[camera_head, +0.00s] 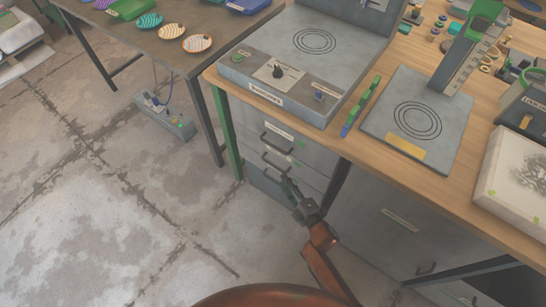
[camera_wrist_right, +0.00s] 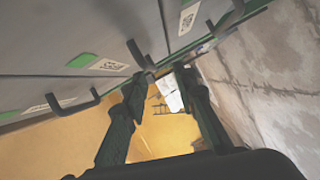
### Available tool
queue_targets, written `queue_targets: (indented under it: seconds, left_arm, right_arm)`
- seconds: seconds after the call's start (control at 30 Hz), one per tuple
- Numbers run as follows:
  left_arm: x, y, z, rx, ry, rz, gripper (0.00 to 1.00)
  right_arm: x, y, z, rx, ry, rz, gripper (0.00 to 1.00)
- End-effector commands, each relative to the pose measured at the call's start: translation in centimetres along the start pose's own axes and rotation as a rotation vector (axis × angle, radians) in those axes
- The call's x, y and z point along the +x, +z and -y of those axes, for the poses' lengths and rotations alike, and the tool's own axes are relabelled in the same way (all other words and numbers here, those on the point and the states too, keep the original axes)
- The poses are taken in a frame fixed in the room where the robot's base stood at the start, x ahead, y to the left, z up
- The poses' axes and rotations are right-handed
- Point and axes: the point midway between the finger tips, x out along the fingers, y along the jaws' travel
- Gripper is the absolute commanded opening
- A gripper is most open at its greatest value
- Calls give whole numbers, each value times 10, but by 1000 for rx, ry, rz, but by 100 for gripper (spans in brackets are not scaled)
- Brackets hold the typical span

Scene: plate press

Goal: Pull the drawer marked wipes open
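A grey drawer unit (camera_head: 310,150) stands under the wooden workbench, with dark bar handles on its fronts. The upper handle (camera_head: 264,139) and a lower handle (camera_head: 270,160) show in the head view. The labels are too small to read, so I cannot tell which drawer is marked wipes. My right gripper (camera_head: 289,186) is low in front of the drawer fronts, close to the handles. In the right wrist view its two fingers (camera_wrist_right: 163,82) are apart, with a handle (camera_wrist_right: 137,56) just beyond the left fingertip. Another handle (camera_wrist_right: 66,102) lies further left. My left gripper is out of view.
A press-like device (camera_head: 415,118) and a grey box with a knob (camera_head: 290,75) stand on the workbench (camera_head: 440,184). A green table leg (camera_head: 226,135) is left of the drawers. A power strip (camera_head: 165,118) lies on the floor; the floor in front is mostly clear.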

Motion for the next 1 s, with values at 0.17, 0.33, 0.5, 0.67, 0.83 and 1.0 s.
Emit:
queue_targets:
  seconds: [0.17,0.33,0.5,0.67,0.83,1.0]
  left_arm:
    - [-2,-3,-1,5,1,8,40]
    - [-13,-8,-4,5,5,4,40]
    - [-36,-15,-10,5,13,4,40]
    - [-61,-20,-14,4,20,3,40]
    - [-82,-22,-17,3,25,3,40]
    - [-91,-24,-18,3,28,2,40]
  right_arm:
    - [8,-11,-12,-54,40,-31,26]
    - [18,-10,-14,-50,39,-28,26]
    - [40,-8,-13,-48,39,-24,26]
    - [60,-8,-13,-48,37,-23,26]
    - [76,-9,-14,-47,37,-24,26]
    - [83,-11,-15,-47,37,-26,26]
